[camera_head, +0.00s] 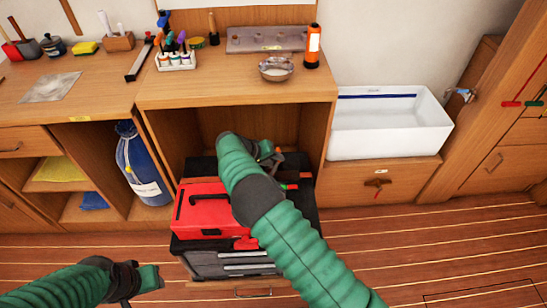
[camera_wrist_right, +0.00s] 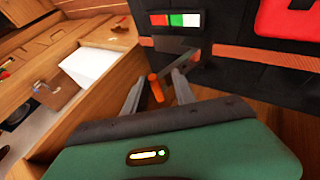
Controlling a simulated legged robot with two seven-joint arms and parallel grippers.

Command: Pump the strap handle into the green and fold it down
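My right gripper (camera_head: 270,152) is over the back right of the dark case in the head view. In the right wrist view its two fingers (camera_wrist_right: 158,84) are apart. A small orange handle (camera_wrist_right: 155,88) stands between them, with a gap visible beside it. Behind it an orange strap (camera_wrist_right: 265,56) runs across a dark case (camera_wrist_right: 225,30). A gauge with red, green and white fields (camera_wrist_right: 175,19) sits on that case; no pointer can be made out. My forearm hides part of the case in the head view. My left gripper (camera_head: 142,280) is low at the left, away from everything.
A red toolbox (camera_head: 208,208) lies on the dark case beside my right forearm. The open cabinet (camera_head: 320,110) surrounds the case's back. A white sink (camera_head: 390,130) is to the right, a blue bag (camera_head: 143,165) to the left. The striped floor (camera_head: 430,240) is clear.

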